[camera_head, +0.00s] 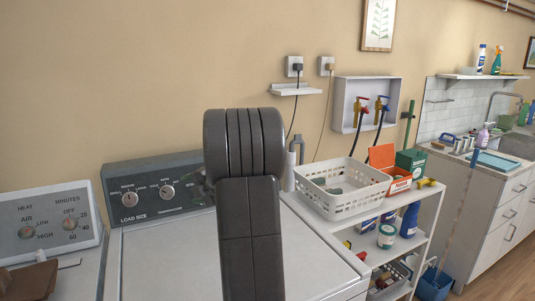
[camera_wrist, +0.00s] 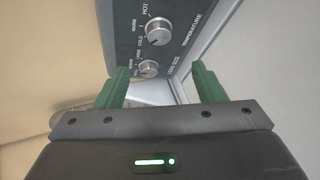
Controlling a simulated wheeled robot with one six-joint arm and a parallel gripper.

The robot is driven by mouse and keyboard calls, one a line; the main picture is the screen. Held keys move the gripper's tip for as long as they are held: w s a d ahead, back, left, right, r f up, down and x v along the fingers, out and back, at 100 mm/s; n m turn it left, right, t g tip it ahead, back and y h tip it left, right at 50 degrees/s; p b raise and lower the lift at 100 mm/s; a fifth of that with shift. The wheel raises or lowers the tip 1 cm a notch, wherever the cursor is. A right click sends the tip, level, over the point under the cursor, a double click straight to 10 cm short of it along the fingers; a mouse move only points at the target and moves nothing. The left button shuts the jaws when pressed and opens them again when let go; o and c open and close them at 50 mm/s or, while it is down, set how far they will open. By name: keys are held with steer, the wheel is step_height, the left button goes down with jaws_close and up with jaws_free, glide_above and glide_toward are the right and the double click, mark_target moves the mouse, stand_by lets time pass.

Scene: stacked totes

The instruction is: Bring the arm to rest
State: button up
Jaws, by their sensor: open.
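My gripper (camera_wrist: 159,70) shows in the wrist view with its two green fingers spread apart and nothing between them. Beyond the fingertips is the washer's dark control panel (camera_wrist: 185,22) with two silver knobs; how far it is from the fingertips I cannot tell. In the head view my dark grey arm rises in the middle, in front of the washer (camera_head: 150,262) and its control panel (camera_head: 124,184). The arm hides most of the gripper there and the right part of the panel.
A second machine (camera_head: 48,229) with dials stands at the left, a brown object (camera_head: 30,281) on it. Right of the washer is a white shelf cart (camera_head: 416,240) with a white basket (camera_head: 343,201) and an orange box (camera_head: 396,180). A wall box with taps (camera_head: 345,105) hangs behind.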

mark_target(168, 195)
steer(key=x, duration=1.4)
steer(key=shift+d+f, duration=0.1)
steer(key=shift+f, duration=0.1)
steer(key=shift+f+m+b, duration=0.15)
steer(key=shift+m+b, duration=0.25)
steer(key=shift+b, duration=0.25)
steer(key=shift+s+d+m+y+b, duration=0.15)
steer(key=shift+m+y+b, duration=0.15)
steer(key=shift+b, duration=0.1)
steer(key=m+t+y+b, duration=0.1)
steer(key=m+b, duration=0.2)
steer(key=b, duration=0.1)
steer(key=shift+f, duration=0.15)
steer(key=m+t+b, duration=0.1)
steer(key=m, duration=0.1)
steer(key=m+t+y+b, duration=0.1)
steer(key=m+t+b, duration=0.1)
steer(key=m, duration=0.1)
steer(key=shift+s+f, duration=0.1)
steer(key=shift+s, duration=0.05)
steer(key=v, duration=0.8)
steer(key=shift+b, duration=0.3)
steer(key=shift+d, duration=0.15)
